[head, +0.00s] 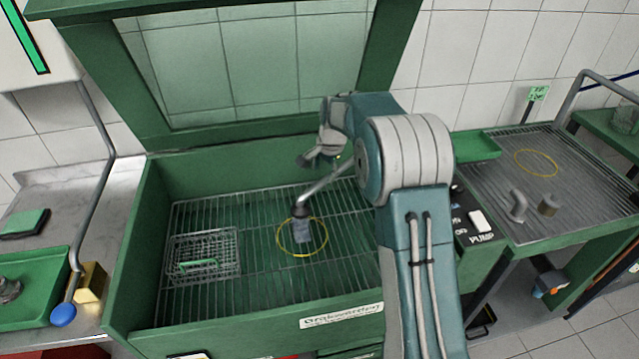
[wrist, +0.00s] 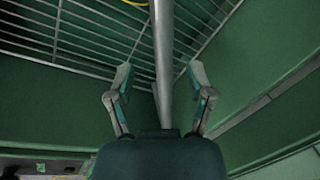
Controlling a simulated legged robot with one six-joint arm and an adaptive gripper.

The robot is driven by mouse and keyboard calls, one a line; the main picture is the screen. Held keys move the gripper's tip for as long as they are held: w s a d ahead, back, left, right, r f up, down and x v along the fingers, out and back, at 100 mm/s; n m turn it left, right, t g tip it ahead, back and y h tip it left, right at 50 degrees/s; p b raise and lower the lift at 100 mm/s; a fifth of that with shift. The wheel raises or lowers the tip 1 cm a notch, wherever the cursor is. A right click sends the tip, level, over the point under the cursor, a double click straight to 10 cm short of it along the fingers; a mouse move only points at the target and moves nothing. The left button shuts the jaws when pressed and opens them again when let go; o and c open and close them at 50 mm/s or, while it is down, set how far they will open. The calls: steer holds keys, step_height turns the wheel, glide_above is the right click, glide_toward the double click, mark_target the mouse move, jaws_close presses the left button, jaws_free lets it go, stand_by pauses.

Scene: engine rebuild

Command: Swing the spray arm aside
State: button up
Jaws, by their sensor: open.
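The spray arm (head: 326,186) is a thin grey tube with a dark nozzle head at its lower end, over the grid of the green wash basin (head: 133,265). Its far end is hidden behind my arm. My gripper (head: 306,161) is above the basin near its back wall, close to the tube. In the wrist view the spray arm (wrist: 163,50) runs lengthwise between the two open fingers of my gripper (wrist: 159,70), with a gap on each side. I cannot tell how deep the tube sits between them.
A wire basket (head: 203,270) stands on the grid at left. A yellow ring (head: 279,243) surrounds a grey block (head: 302,233) under the nozzle. The raised lid frame (head: 105,75) stands behind. The pump panel (head: 477,237) and a rack table (head: 575,215) are at right.

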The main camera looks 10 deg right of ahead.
mark_target(319, 184)
steer(key=f, duration=0.1)
steer(key=a+f, duration=0.1)
steer(key=f, duration=0.2)
steer(key=shift+w+a, duration=0.15)
steer(key=shift+w, duration=0.15)
steer(key=shift+w+a+f, duration=0.1)
steer(key=shift+a+f, duration=0.2)
steer(key=shift+f, duration=0.25)
steer(key=shift+d, duration=0.35)
jaws_close()
